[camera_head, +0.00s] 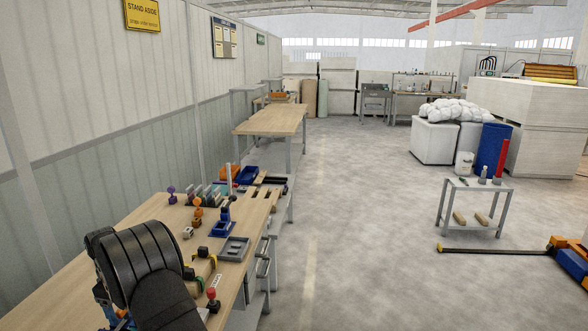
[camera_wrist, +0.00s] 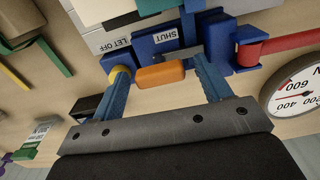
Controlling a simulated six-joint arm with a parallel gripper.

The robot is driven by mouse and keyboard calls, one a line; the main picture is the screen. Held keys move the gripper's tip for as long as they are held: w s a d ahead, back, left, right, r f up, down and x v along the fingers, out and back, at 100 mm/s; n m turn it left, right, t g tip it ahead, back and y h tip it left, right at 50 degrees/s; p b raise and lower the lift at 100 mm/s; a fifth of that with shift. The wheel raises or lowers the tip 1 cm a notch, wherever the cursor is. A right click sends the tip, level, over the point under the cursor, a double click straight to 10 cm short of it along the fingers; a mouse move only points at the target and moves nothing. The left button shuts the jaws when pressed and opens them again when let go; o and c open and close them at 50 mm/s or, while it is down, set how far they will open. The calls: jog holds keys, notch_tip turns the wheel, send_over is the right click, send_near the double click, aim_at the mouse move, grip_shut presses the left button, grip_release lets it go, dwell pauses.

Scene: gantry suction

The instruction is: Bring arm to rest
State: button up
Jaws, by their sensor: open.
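My gripper (camera_wrist: 160,67) shows in the wrist view with its two blue fingers spread apart and nothing clamped between them. An orange block (camera_wrist: 160,75) on a blue fixture (camera_wrist: 170,42) appears in the gap between the fingertips; I cannot tell whether a finger touches the fixture. The fixture carries a label reading SHUT, and a grey part beside it reads LET OFF. In the head view my black arm (camera_head: 140,260) is bent over the near end of the wooden workbench (camera_head: 75,280), and it hides most of the gripper.
A red lever (camera_wrist: 282,46) and a round gauge (camera_wrist: 296,92) lie right of the fingers. Beyond my arm, the bench holds a grey tray (camera_head: 233,249), blue and orange fixtures and a red-knobbed part (camera_head: 212,298). Open floor (camera_head: 360,250) lies right of the bench.

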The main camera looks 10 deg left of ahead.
jog(key=m, duration=0.4)
jog(key=shift+r, duration=0.25)
jog(key=m, duration=0.4)
jog(key=shift+m, duration=0.3)
jog(key=m, duration=0.3)
jog(key=shift+m, duration=2.4)
